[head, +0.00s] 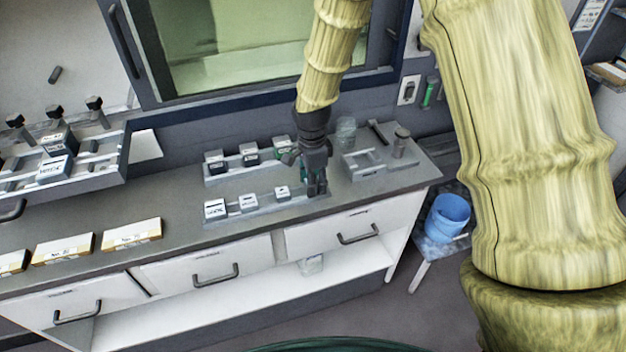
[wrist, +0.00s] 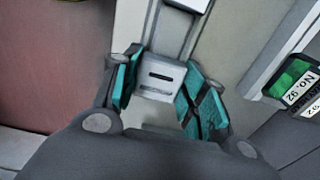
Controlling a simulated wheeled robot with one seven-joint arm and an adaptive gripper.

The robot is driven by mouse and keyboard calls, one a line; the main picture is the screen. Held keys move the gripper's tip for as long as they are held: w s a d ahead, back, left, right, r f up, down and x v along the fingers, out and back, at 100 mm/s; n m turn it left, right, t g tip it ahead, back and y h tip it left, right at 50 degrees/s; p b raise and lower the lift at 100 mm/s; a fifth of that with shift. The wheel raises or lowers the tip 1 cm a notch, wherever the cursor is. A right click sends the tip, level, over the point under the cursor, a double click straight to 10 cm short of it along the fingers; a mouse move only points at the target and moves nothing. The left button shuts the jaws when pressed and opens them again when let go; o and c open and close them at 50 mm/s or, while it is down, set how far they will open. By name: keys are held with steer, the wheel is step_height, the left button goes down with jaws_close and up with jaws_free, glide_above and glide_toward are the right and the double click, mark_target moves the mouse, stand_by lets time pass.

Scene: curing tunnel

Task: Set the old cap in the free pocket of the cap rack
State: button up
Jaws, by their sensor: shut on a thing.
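My gripper (head: 316,188) points down at the right end of the front rack (head: 262,212) on the bench. In the wrist view its teal pads are shut on a light grey cap (wrist: 160,76) with a dark slot-shaped mark. The fingers hide this cap in the head view. I cannot tell whether it touches the rack below. Three pale caps, left (head: 215,209), middle (head: 248,203) and right (head: 282,193), sit in the front rack to the left of my gripper. I cannot tell which rack is the cap rack.
A back rack (head: 225,176) holds three dark-bodied caps (head: 248,154). In the wrist view a green-faced cap (wrist: 292,76) labelled "No. 92" is at right. A grey fixture (head: 365,166) and clear jar (head: 346,130) stand right of my gripper. Boxes (head: 131,234) lie at left.

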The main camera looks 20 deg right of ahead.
steer(key=shift+f, duration=0.2)
steer(key=o, duration=1.2)
steer(key=shift+r, duration=0.1)
